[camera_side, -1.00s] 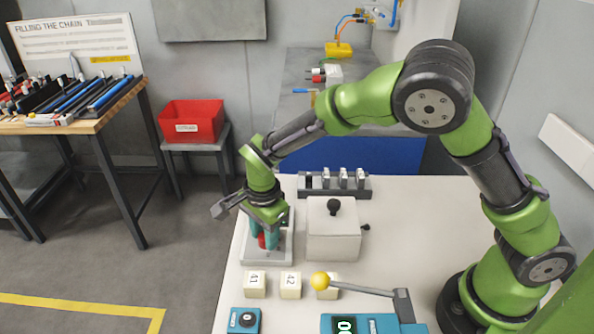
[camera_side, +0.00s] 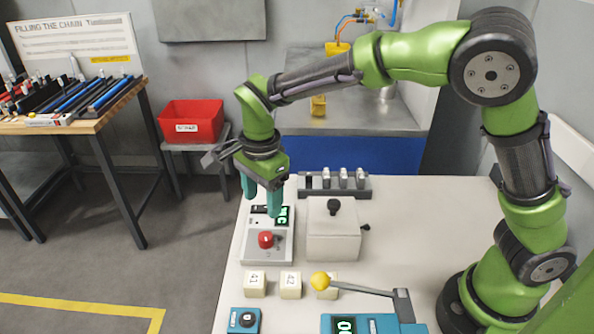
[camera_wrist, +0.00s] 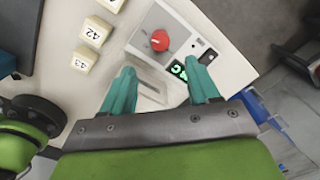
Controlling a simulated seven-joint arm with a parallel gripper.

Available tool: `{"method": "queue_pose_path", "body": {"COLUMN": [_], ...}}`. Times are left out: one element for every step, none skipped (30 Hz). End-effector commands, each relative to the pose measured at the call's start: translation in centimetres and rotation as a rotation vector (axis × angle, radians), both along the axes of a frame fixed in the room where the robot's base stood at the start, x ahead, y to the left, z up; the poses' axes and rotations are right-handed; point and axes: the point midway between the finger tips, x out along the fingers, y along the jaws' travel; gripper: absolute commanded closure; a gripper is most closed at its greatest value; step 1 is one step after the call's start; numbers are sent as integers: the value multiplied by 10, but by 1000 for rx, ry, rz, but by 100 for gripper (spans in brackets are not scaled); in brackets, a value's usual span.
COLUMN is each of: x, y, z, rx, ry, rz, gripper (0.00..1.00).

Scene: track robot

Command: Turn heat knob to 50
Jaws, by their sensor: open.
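The heat knob (camera_side: 265,239) is red and sits on the front part of a pale panel (camera_side: 254,252) at the left of the white table. The panel has a dark display (camera_side: 282,216) with green characters, partly covered by a finger in the side view; I cannot read its value. In the wrist view the knob (camera_wrist: 160,40) stands beyond the fingertips, with the display (camera_wrist: 177,71) near the right finger. My gripper (camera_side: 262,205) is open and empty, above the back of the panel and apart from the knob. Its teal fingers (camera_wrist: 160,80) point toward the panel.
A white lidded box (camera_side: 333,232) with a dark knob stands right of the panel. Numbered cream blocks (camera_side: 290,286) lie in front. A yellow-balled lever (camera_side: 320,281) and a blue unit with a dial (camera_side: 244,320) are nearer. A grey rack (camera_side: 334,186) stands behind.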

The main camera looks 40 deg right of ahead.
Motion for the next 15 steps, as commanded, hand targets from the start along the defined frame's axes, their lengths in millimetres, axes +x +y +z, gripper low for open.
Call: {"method": "queue_pose_path", "body": {"x": [0,0,-1,-1,-1,-1,-2,-2,-2,-2,-2,-2,-3,-3,-3], "y": [0,0,1,0,0,0,0,0,0,0,0,0,0,0,-1], "z": [13,20,27,33,38,44,47,50,54,57,58,60,61,62,62], "rx": [3,2,2,2,2,2,1,0,1,1,0,0,0,-1,-1], "ry": [-5,-4,-4,-4,-3,-3,-2,-2,-1,-2,-1,0,0,0,0], "rz": [0,1,1,1,1,1,1,1,0,0,0,0,0,0,0], "gripper": [40,40,40,40,40,40,40,40,40,40,40,40,40,40,40]}}
